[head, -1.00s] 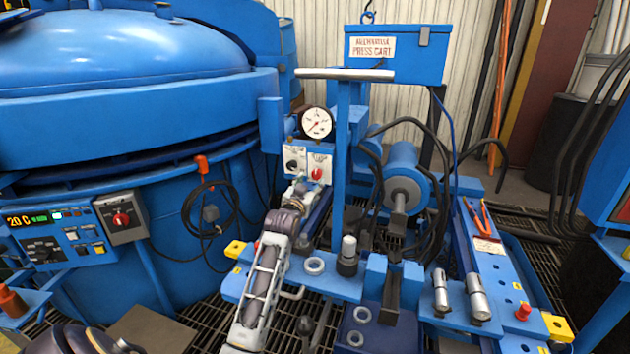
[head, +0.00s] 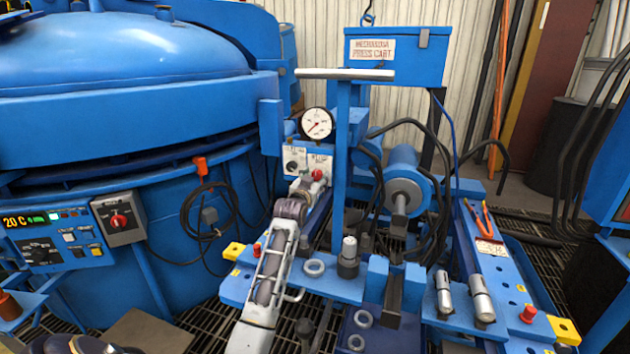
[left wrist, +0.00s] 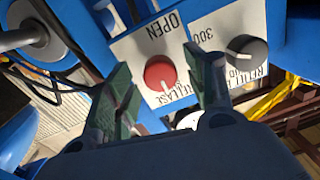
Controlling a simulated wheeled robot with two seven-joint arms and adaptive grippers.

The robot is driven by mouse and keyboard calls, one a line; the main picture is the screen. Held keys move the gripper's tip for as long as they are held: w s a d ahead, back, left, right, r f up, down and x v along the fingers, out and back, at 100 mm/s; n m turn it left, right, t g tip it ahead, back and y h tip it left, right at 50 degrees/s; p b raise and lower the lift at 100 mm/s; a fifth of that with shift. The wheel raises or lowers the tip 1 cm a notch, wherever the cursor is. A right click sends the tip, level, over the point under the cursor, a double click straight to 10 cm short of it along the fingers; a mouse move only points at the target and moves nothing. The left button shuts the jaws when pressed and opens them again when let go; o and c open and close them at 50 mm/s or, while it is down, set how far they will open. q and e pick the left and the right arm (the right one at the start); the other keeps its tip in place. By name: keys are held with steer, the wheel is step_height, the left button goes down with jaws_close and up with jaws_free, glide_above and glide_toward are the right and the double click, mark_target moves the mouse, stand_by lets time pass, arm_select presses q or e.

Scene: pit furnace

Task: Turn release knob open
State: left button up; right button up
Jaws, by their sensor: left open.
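The release knob (head: 317,174) is a red round knob on a white plate below the pressure gauge in the head view. In the left wrist view the red knob (left wrist: 160,74) sits between the fingertips, with "OPEN" printed on one side of it and "RELEASE" on the other. A pale mark on the knob lies on the side toward "RELEASE". My left gripper (head: 308,184) is just in front of the plate. In the left wrist view its green fingers (left wrist: 159,66) are open, one on each side of the knob; contact cannot be told. My right gripper is not in view.
A black knob (left wrist: 247,52) on a neighbouring white plate is close to one finger. The gauge (head: 316,123) is above the knobs. A blue upright post (head: 340,160) with a T-bar stands just right of the panel. A blue furnace (head: 130,110) fills the left.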

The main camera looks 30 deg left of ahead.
arm_select(q)
steer(key=c, duration=1)
